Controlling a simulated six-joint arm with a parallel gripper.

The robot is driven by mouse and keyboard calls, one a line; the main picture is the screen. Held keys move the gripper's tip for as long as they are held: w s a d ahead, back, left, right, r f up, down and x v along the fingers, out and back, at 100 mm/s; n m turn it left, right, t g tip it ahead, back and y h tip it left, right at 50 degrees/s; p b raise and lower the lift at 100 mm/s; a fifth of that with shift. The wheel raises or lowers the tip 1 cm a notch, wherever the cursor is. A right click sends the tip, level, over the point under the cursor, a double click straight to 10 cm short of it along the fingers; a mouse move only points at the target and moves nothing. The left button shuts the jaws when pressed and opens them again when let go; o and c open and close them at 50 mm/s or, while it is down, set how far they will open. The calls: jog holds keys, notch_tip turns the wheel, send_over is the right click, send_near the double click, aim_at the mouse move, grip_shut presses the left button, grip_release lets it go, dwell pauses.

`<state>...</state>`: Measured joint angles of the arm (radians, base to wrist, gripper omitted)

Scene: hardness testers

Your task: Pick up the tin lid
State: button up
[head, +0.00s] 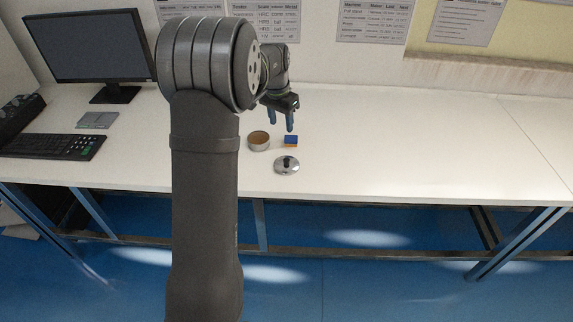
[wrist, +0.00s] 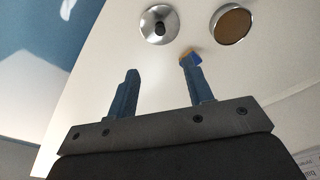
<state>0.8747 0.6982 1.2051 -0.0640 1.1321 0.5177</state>
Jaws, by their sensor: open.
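The tin lid (head: 287,165) is a shiny silver disc with a dark knob, lying flat near the front of the white table. It also shows at the top of the wrist view (wrist: 159,24). My gripper (head: 283,120) is above the table, behind the lid and apart from it. Its two blue fingers (wrist: 155,82) are spread and nothing is between them. The lid shows beyond the fingertips in the wrist view.
An open round tin (head: 259,141) with a brown inside stands left of a small blue and orange block (head: 291,141), both behind the lid. A monitor (head: 88,48), keyboard (head: 52,146) and grey pad (head: 97,120) are at the left. The table's right side is clear.

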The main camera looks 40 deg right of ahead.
send_over(286, 160)
jog(key=a, duration=0.1)
notch_tip(286, 160, down, 11)
jog(key=shift+s+a, duration=0.1)
jog(key=shift+s, duration=0.05)
jog(key=shift+d+f, duration=0.2)
jog(key=shift+f, duration=0.8)
jog(key=shift+d+f, duration=0.2)
jog(key=shift+f, duration=0.85)
jog(key=shift+d+f, duration=0.2)
jog(key=shift+f, duration=0.8)
grip_shut()
